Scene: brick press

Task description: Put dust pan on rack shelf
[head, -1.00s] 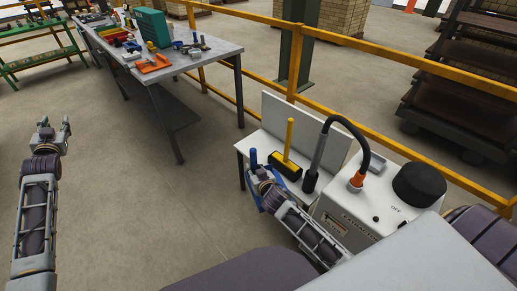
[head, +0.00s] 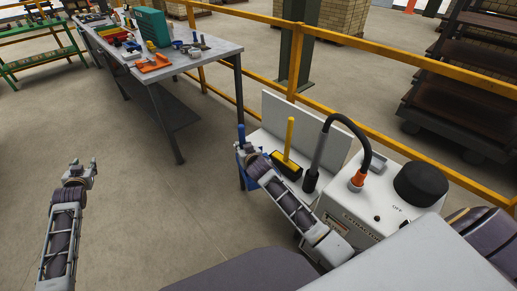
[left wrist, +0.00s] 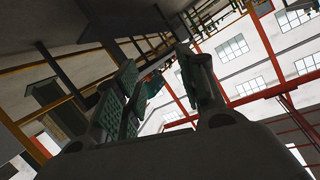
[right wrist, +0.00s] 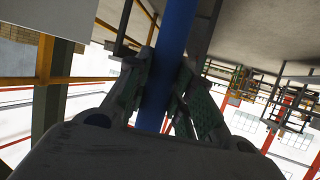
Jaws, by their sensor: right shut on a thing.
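The dust pan shows as a blue upright handle (head: 241,134) beside the left end of the white stand; its lower part is mostly hidden by my right gripper (head: 247,152). In the right wrist view the blue handle (right wrist: 176,45) runs between the two fingers, which are shut on it. My left gripper (head: 82,168) is over bare floor at the left, away from everything. In the left wrist view its fingers (left wrist: 160,85) are apart with nothing between them. A green rack (head: 35,42) with shelves stands at the far upper left.
The white stand (head: 272,148) holds a yellow-handled brush (head: 289,145) and a hose nozzle (head: 312,180) by the grey extractor (head: 362,213). A long workbench (head: 215,55) with tools stands behind. A yellow railing (head: 420,150) runs along the right. Floor in the middle is clear.

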